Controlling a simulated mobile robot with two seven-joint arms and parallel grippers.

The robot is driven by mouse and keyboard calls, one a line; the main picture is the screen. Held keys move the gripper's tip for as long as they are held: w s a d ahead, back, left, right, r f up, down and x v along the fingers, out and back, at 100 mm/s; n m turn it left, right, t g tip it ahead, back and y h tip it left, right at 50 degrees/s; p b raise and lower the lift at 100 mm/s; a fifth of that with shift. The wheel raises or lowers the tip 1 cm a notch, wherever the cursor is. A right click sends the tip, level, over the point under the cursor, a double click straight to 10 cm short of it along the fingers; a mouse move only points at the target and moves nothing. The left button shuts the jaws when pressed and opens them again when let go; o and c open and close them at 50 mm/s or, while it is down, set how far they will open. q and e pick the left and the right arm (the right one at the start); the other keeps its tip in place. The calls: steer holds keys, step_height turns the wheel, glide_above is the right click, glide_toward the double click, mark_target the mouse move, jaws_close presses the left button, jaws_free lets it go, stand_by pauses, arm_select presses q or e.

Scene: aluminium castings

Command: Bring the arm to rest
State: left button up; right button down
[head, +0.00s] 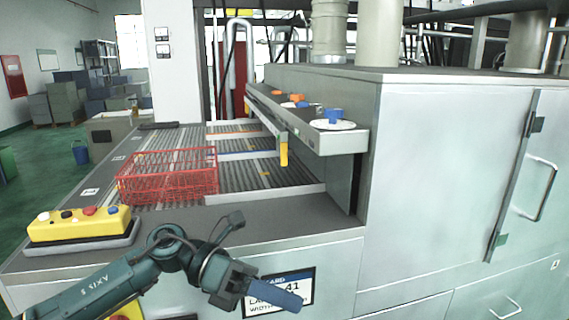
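My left arm (125,275) comes in from the lower left and reaches across the front of the machine's table. My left gripper (275,292) hangs in front of the table's front panel, below the table edge, and points down to the right. Its blue finger part shows from the side, so I cannot tell whether it is open or shut. No object shows in it. My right arm and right gripper are not in view.
A red wire basket (168,176) stands on the roller table (262,178). A yellow button box (80,224) sits at the table's left front corner. A label display (298,287) is partly hidden behind my gripper. A large grey cabinet (440,170) fills the right.

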arm_select(q)
steer(key=w+a+f+n+t+y, duration=0.15)
steer(key=f+n+t, duration=0.45)
steer(key=n+t, duration=0.8)
steer(key=w+a+f+n+t+y, duration=0.1)
steer(key=a+f+n+t, duration=0.4)
steer(key=n, duration=1.5)
steer(key=s+a+f+n+g+y, duration=0.1)
steer(key=s+a+f+n+y, duration=0.1)
steer(key=f, duration=0.4)
steer(key=s+a+f+n+g+y, duration=0.1)
steer(key=s+a+f+n+y, duration=0.2)
steer(key=s+f+n, duration=0.3)
steer(key=s+a+f+n+g+y+p, duration=0.1)
steer(key=s+a+f+n+y, duration=0.1)
steer(key=s+f, duration=0.4)
steer(key=shift+a+f+n+g+y, duration=0.3)
steer(key=shift+f+n+y, duration=0.55)
steer(key=shift+n+y, duration=0.1)
